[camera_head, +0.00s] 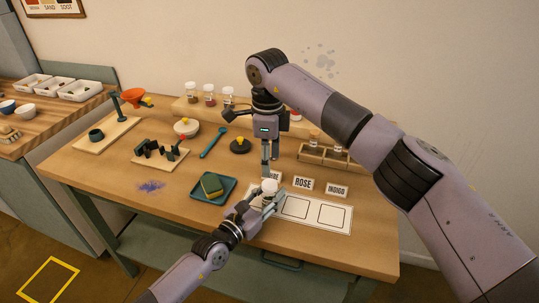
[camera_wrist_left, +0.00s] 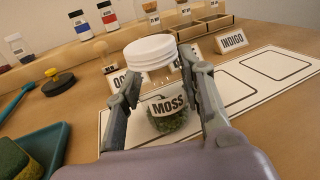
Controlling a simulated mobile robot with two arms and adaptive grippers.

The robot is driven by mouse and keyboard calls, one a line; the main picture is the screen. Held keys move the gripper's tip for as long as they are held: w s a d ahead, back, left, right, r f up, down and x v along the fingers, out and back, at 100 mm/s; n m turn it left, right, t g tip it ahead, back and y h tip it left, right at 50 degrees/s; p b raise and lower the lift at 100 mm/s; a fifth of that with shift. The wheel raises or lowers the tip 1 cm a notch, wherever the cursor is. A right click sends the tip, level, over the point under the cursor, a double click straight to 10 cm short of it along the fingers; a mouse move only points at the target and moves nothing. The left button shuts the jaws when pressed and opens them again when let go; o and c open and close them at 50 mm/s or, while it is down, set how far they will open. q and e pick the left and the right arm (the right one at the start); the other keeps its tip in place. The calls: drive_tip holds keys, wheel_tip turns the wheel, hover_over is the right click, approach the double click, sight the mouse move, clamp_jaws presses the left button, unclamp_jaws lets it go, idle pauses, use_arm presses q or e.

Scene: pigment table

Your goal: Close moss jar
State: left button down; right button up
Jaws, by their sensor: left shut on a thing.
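The moss jar (camera_wrist_left: 168,115) is a clear glass jar with green contents and a MOSS label. My left gripper (camera_head: 262,196) is shut around the jar, with one finger on each side. The jar's white top (camera_head: 269,186) also shows in the head view. My right gripper (camera_head: 268,172) points down just above the jar in the head view. It does not show in the left wrist view, and its finger gap is unclear.
A teal tray (camera_head: 198,195) with a sponge (camera_head: 212,184) is at the left. Jars stand on a back shelf (camera_head: 187,107). A wooden rack (camera_head: 318,157) is at the right.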

sight(270, 184)
drive_tip(key=n, duration=0.4)
drive_tip(key=shift+r, duration=0.1)
drive_tip(key=n, duration=0.4)
drive_tip(key=shift+d+r, duration=0.1)
drive_tip(key=n, duration=0.3)
drive_tip(key=shift+r+n, duration=0.1)
drive_tip(key=shift+n, duration=0.3)
drive_tip(key=n, duration=0.4)
drive_tip(key=shift+d+r, duration=0.1)
drive_tip(key=shift+f, duration=4.05)
